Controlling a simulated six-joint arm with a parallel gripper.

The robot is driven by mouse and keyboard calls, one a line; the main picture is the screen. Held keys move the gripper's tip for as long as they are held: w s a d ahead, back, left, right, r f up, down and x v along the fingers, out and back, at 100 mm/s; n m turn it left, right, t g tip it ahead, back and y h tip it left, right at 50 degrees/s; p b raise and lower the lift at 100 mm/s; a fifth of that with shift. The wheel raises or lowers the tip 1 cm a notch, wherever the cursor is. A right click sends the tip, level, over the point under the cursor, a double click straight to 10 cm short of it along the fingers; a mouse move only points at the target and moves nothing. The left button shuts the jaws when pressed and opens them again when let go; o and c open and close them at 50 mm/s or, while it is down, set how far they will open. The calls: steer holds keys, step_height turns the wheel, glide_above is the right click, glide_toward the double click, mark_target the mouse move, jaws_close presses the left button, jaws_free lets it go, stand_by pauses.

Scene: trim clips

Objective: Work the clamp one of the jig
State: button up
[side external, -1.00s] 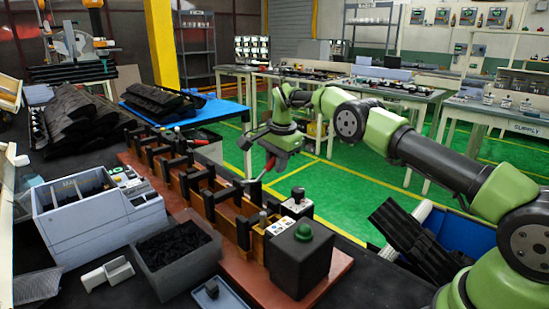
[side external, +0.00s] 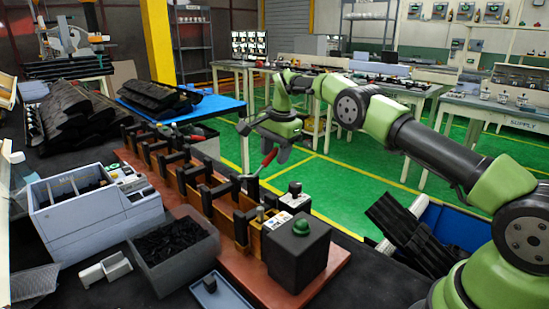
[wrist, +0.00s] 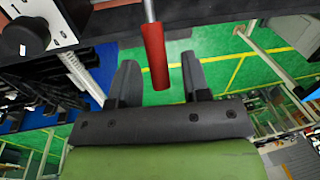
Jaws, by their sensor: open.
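The jig (side external: 225,212) is a long wooden rail with several black clamps, set on a red-brown base board (side external: 237,262). A clamp lever with a red handle (side external: 268,161) rises near the jig's front end, tilted up toward the right. In the wrist view the red handle (wrist: 156,58) hangs from a metal rod and reaches between my two dark fingers. My gripper (side external: 270,156) is open at this handle, pointing down. In the wrist view my gripper (wrist: 160,82) shows a gap beside the handle on both sides, wider at right.
A dark box with a green button (side external: 301,227) and a small black-knob unit (side external: 295,190) stand at the jig's front end. A bin of black clips (side external: 173,245) and a grey machine (side external: 95,215) stand at left. A blue bin (side external: 455,235) is at right.

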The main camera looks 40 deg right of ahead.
steer(key=r, duration=0.3)
steer(key=s+r, duration=0.1)
steer(key=r, duration=0.1)
steer(key=shift+r, duration=0.2)
steer(key=shift+a+r, duration=0.1)
steer(key=shift+r, duration=0.1)
steer(key=c, duration=0.5)
steer(key=a+r+n, duration=0.1)
steer(key=n, duration=0.1)
steer(key=r+n, duration=0.2)
steer(key=n, duration=0.1)
steer(key=s+a+r+n+h, duration=0.1)
steer(key=r+n, duration=0.1)
steer(key=shift+a+n+t, duration=0.3)
steer(key=shift+n+t, duration=0.1)
jaws_close()
step_height(320, 180, up, 4)
steer(key=s+a+n+t, duration=0.1)
steer(key=s+a+n, duration=0.2)
steer(key=n, duration=0.7)
glide_toward(269, 155)
steer(key=shift+t+h, duration=0.3)
steer(key=shift+h, duration=0.1)
steer(key=x, duration=0.7)
steer(key=shift+s+a+f, duration=0.1)
steer(key=shift+s+a, duration=0.15)
steer(key=shift+a, duration=0.1)
